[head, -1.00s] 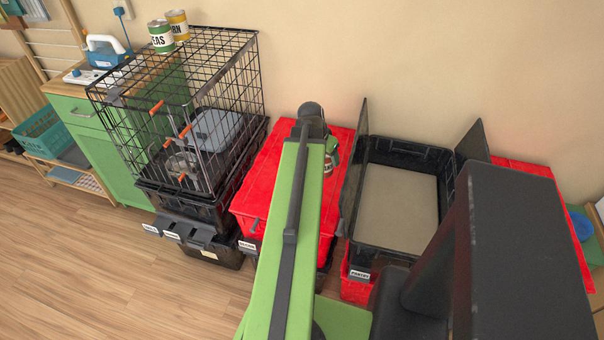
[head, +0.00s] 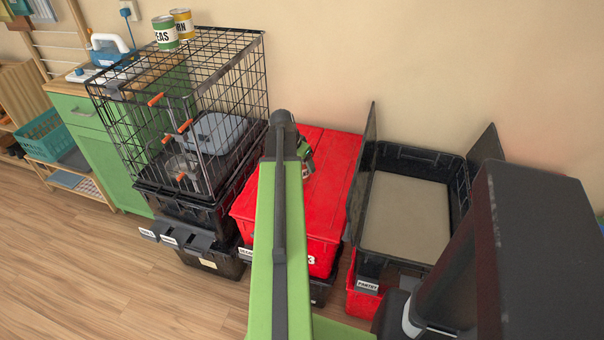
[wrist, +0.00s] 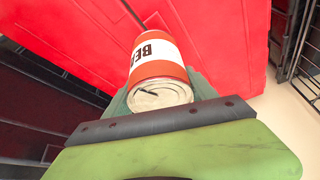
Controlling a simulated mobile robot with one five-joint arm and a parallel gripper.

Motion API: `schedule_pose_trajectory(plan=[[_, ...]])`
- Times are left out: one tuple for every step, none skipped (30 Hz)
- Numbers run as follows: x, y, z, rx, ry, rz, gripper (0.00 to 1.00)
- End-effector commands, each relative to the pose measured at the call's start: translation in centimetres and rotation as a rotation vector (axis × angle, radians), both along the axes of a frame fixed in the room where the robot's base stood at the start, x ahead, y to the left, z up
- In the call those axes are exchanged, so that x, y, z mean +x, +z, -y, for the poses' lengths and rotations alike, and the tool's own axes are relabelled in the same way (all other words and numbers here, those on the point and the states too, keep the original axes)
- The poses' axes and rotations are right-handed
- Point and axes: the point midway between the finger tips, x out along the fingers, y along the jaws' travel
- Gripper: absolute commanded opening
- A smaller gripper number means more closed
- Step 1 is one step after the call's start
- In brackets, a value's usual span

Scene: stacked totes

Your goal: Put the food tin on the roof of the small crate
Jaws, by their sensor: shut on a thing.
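The food tin (wrist: 158,65), with an orange-red and white label whose visible letters start "BE", is held in my gripper (wrist: 160,88), with a finger on either side. In the head view my gripper (head: 306,162) is over the red lid, partly behind my arm; the tin is hardly visible there. The small crate (head: 265,85) is a black wire cage left of my gripper. Its wire roof (head: 205,62) carries a green-and-white tin (head: 165,34) and a yellow tin (head: 182,23) at the back. The roof's front and middle are bare.
The cage stands on stacked black totes (head: 215,262). A closed red tote (head: 330,150) is beside it. An open black tote (head: 455,185) with raised flaps is to the right. A green cabinet (head: 100,150) is left; the wooden floor in front is clear.

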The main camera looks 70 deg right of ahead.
Motion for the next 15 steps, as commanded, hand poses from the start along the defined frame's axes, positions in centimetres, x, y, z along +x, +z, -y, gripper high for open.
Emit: schedule_pose_trajectory(plan=[[0.0, -1.5, 0.0, 0.0, 0.0, 0.0, 0.0], [0.0, -2.1, 0.0, 0.0, 0.0, 0.0, 0.0], [0.0, -2.9, 0.0, 0.0, 0.0, 0.0, 0.0], [0.0, -3.4, 0.0, 0.0, 0.0, 0.0, 0.0], [0.0, -3.7, 0.0, 0.0, 0.0, 0.0, 0.0], [0.0, -3.9, 0.0, 0.0, 0.0, 0.0, 0.0], [0.0, -3.8, 0.0, 0.0, 0.0, 0.0, 0.0], [0.0, -3.7, 0.0, -0.001, 0.0, 0.0, 0.0], [-0.1, -3.5, 0.0, -0.001, 0.0, 0.0, 0.0], [-0.1, -3.4, 0.0, 0.0, 0.0, 0.0, 0.0], [-0.1, -3.4, 0.0, 0.0, 0.0, 0.0, 0.0], [-0.1, -3.4, 0.0, 0.0, 0.0, 0.0, 0.0], [-0.1, -3.4, 0.0, 0.0, 0.0, 0.0, 0.0], [-0.1, -3.5, 0.0, 0.0, 0.0, 0.0, 0.0], [-0.1, -3.6, 0.0, 0.0, 0.0, 0.0, 0.0]])
